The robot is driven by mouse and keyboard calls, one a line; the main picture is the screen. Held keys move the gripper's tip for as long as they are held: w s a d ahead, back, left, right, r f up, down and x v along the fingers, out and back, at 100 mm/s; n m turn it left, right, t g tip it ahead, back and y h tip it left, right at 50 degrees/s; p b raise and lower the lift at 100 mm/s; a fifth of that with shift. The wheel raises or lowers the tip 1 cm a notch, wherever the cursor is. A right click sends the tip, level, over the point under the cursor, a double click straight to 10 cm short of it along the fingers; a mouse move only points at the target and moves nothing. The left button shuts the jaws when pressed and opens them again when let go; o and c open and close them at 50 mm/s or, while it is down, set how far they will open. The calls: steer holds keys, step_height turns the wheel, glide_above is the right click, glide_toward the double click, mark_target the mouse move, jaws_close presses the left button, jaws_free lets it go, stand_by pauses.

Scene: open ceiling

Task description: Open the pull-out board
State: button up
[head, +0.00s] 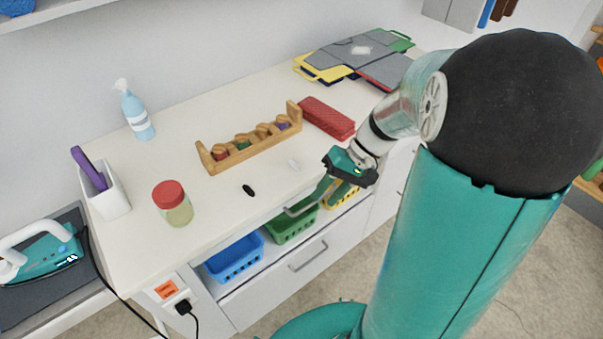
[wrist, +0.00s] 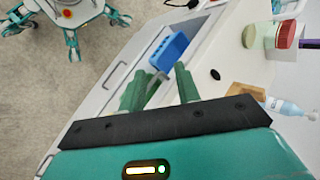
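The pull-out board's grey bar handle (head: 300,208) sits at the front edge of the white worktop, above the open shelf with baskets. The board looks flush under the worktop, and its outline is hard to make out. My gripper (head: 331,194) points down at the right end of this handle. In the wrist view my gripper (wrist: 158,73) has its two green fingers spread apart, with a grey bar showing between or just behind them. I cannot tell whether the fingers touch the handle.
Blue (head: 234,257) and green (head: 292,226) baskets stand on the shelf below, above a drawer with its own handle (head: 308,256). On the worktop are a red-lidded jar (head: 173,203), a wooden rack (head: 248,146), a black oval item (head: 249,190) and a red case (head: 327,118). Floor in front is clear.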

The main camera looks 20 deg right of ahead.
steer(key=w+d+f+m+t+y, duration=0.1)
steer(key=d+f+m+t+y, duration=0.55)
steer(key=d+f, duration=0.6)
steer(key=shift+n+t+y, duration=0.25)
steer(key=shift+n+t, duration=0.6)
steer(key=x, duration=1.3)
steer(key=shift+w+a, duration=0.1)
steer(key=shift+w, duration=0.3)
steer(key=shift+c, duration=0.2)
jaws_close()
